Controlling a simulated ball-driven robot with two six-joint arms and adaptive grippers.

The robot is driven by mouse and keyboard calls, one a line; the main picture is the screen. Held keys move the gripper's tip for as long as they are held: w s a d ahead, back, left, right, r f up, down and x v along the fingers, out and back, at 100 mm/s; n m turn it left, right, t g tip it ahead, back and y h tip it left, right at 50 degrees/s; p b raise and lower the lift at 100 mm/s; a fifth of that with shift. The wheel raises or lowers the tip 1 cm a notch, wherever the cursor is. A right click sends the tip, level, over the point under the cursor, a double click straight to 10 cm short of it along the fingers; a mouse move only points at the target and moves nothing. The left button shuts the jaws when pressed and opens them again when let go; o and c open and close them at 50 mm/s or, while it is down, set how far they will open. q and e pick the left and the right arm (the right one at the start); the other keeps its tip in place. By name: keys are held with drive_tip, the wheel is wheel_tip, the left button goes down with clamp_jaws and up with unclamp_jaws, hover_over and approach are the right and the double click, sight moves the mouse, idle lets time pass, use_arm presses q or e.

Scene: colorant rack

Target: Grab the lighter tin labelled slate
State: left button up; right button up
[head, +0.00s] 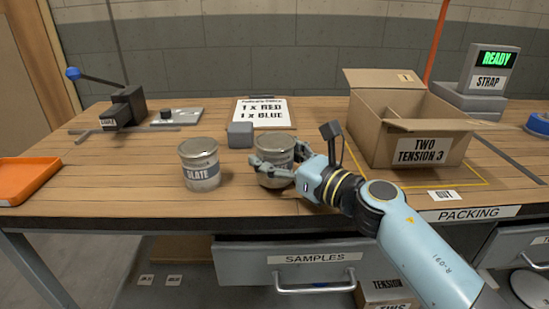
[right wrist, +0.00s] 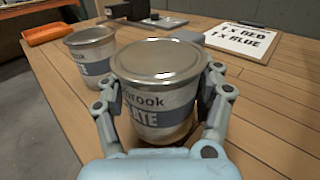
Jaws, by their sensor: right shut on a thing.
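Two metal tins with slate-grey label bands are side by side on the wooden bench. The left tin (head: 200,166), labelled SLATE, stands upright and free; it also shows in the right wrist view (right wrist: 90,58). My right gripper (head: 272,172) is shut on the right tin (head: 275,148), with one finger on each side of it. In the right wrist view this held tin (right wrist: 158,85) shows a label ending in "ATE", partly covered by the fingers. I cannot tell whether its base touches the bench. Nothing shows which tin is lighter. My left gripper is not in view.
An open cardboard box (head: 400,130) marked TWO TENSION 3 stands to the right. A grey block (head: 240,134) and a clipboard (head: 264,112) reading 1 x RED, 1 x BLUE lie behind the tins. An orange tray (head: 28,178) is at the far left. A SAMPLES drawer (head: 318,262) is below.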

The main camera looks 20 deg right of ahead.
wheel_tip(320, 180, up, 8)
drive_tip(key=p, duration=0.4)
drive_tip(key=shift+r, duration=0.55)
